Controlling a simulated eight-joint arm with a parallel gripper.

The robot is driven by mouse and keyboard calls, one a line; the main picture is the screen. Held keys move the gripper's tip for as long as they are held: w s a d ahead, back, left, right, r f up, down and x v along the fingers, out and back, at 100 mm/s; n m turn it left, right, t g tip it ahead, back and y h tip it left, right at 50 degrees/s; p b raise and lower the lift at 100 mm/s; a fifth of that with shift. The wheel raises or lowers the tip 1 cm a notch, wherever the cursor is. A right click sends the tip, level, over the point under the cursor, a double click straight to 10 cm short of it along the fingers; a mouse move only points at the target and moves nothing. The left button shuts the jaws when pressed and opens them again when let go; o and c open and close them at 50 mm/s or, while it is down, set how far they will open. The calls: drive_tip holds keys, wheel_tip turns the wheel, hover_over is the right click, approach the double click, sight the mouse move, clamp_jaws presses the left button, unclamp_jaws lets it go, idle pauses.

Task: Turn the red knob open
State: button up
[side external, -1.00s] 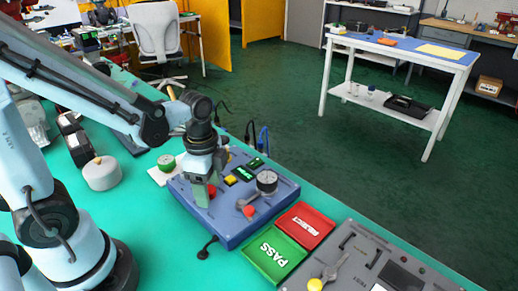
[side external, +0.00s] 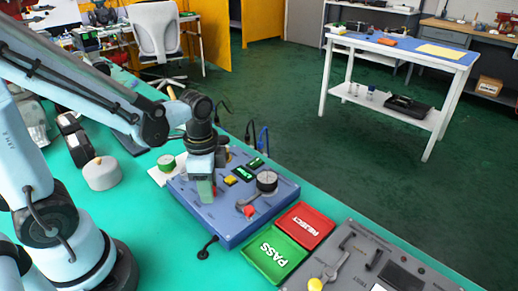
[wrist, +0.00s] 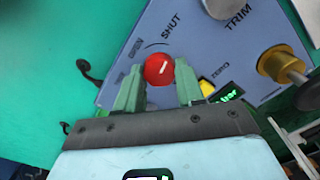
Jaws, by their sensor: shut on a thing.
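The red knob (wrist: 159,69) is a round cap with a short white line, on the blue valve panel (wrist: 185,28) beside the printed word SHUT. In the wrist view my gripper (wrist: 158,78) has one green finger on each side of the knob and is shut on it.
On the panel are a dial (side external: 267,181), a red-tipped lever (side external: 249,211) and a yellow button (side external: 230,180). The green PASS tray (side external: 273,256) and red REJECT tray (side external: 304,226) lie right of the box. A grey panel (side external: 375,265) stands beyond. A cable lies in front.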

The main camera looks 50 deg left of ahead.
drive_tip(key=n, duration=0.4)
drive_tip(key=shift+n, duration=0.3)
drive_tip(key=n, duration=0.3)
drive_tip(key=shift+n, duration=0.3)
drive_tip(key=n, duration=0.3)
drive_tip(key=shift+a+n, duration=0.1)
drive_tip(key=shift+n, duration=2)
drive_tip(key=o, duration=1)
drive_tip(key=shift+o, duration=0.2)
drive_tip(key=shift+r, duration=0.1)
wheel_tip(320, 180, up, 12)
